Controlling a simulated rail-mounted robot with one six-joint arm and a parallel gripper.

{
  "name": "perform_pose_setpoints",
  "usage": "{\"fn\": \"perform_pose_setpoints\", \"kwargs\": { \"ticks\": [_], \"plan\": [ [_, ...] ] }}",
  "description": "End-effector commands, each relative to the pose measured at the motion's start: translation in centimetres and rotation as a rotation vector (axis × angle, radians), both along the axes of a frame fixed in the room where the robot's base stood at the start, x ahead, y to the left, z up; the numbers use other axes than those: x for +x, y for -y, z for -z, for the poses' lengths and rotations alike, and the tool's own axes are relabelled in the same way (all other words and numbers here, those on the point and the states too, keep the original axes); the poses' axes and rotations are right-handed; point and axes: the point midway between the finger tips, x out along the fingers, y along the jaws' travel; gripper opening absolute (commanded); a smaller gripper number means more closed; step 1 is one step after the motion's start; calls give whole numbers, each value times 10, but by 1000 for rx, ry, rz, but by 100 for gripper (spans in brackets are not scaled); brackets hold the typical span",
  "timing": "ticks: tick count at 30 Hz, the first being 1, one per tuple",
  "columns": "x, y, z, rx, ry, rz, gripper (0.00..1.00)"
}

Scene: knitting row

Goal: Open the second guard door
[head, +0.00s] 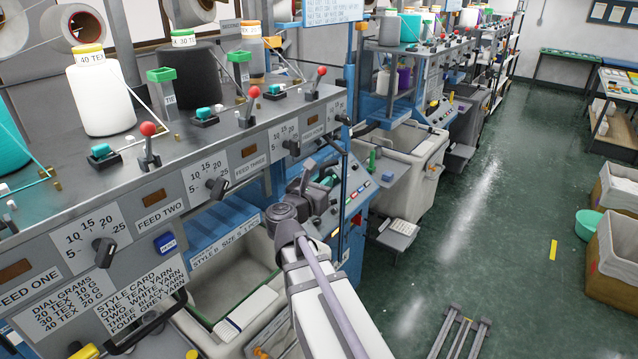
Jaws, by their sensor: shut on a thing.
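My gripper (325,172) is at the middle of the view, at the end of my pale arm, beside the blue upright of the near knitting machine (200,150). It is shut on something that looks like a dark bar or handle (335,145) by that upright. The fingers are small and partly hidden by my dark wrist, so the exact grip cannot be made out. A black curved handle (148,332) is on the machine front at the lower left. I cannot tell clearly which panel is the second guard door or how far it stands open.
A grey bin (225,290) sits under the near machine, left of my arm. Another bin (412,165) and a low step (397,235) stand at the second machine. The green aisle floor (490,230) is mostly clear.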

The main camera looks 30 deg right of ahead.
Motion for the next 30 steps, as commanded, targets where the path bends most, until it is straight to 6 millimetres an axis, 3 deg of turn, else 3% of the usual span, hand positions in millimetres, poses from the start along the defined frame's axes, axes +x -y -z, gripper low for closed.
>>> {"fn": "perform_pose_setpoints", "kwargs": {
  "ticks": [16, 17, 24, 30],
  "plan": [
    [2, 0, 0, -3, -4, 15, 0],
    [2, 0, 0, -3, -4, 15, 18],
    [1, 0, 0, -2, -1, 16, 41],
    [1, 0, 0, 0, -1, 16, 41]
  ]
}}
